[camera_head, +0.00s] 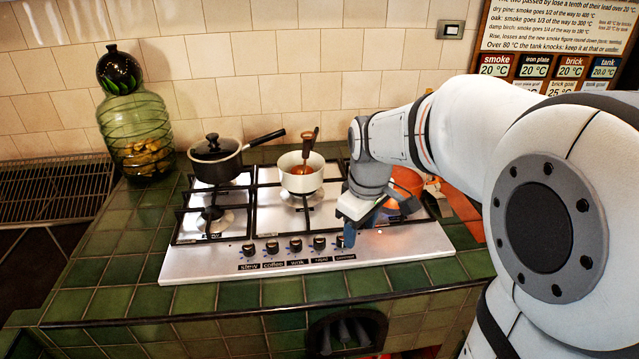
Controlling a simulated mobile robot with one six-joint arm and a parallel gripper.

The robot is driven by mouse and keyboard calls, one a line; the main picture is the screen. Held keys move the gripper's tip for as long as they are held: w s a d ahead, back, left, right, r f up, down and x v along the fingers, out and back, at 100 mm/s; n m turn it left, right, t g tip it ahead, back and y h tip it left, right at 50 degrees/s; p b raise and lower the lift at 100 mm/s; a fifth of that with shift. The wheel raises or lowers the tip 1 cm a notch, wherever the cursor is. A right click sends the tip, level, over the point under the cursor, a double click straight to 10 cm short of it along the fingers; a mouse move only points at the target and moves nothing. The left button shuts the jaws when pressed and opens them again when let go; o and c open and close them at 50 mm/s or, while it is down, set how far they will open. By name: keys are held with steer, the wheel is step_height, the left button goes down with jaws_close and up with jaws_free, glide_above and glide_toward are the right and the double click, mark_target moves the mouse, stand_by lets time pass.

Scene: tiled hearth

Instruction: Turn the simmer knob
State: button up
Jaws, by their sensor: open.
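A row of several dark knobs runs along the front of the steel cooktop (200,264). Small labels sit below them; the left ones read stew, coffee and wok. The rightmost label is too small to read surely. The rightmost knob (340,242), which seems to be the simmer knob, is partly hidden by a blue finger. My gripper (358,228) is open and points down over the front right of the cooktop, at this knob. I cannot tell whether the finger touches it.
A dark lidded pot (216,166) with its handle pointing right stands back left. A white pan (301,180) holds reddish food and a utensil. An orange pan (405,186) stands behind my gripper, partly hidden. A green glass jar (136,132) is far left. Green tiles in front are clear.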

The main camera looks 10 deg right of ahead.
mark_target(342, 241)
steer(key=w+f+n, duration=0.2)
steer(key=w, duration=0.2)
steer(key=w+f+n+g, duration=0.1)
steer(key=w+f+n, duration=0.2)
steer(key=w, duration=0.2)
steer(key=w+f+n, duration=0.2)
steer(key=w+f, duration=0.1)
steer(key=w, duration=0.2)
steer(key=shift+a+f+n+b, duration=0.1)
steer(key=shift+n+b, duration=0.3)
steer(key=shift+f, duration=0.3)
step_height(342, 241, down, 7)
steer(key=shift+f, duration=0.2)
steer(key=shift+c, duration=0.5)
steer(key=c, duration=0.9)
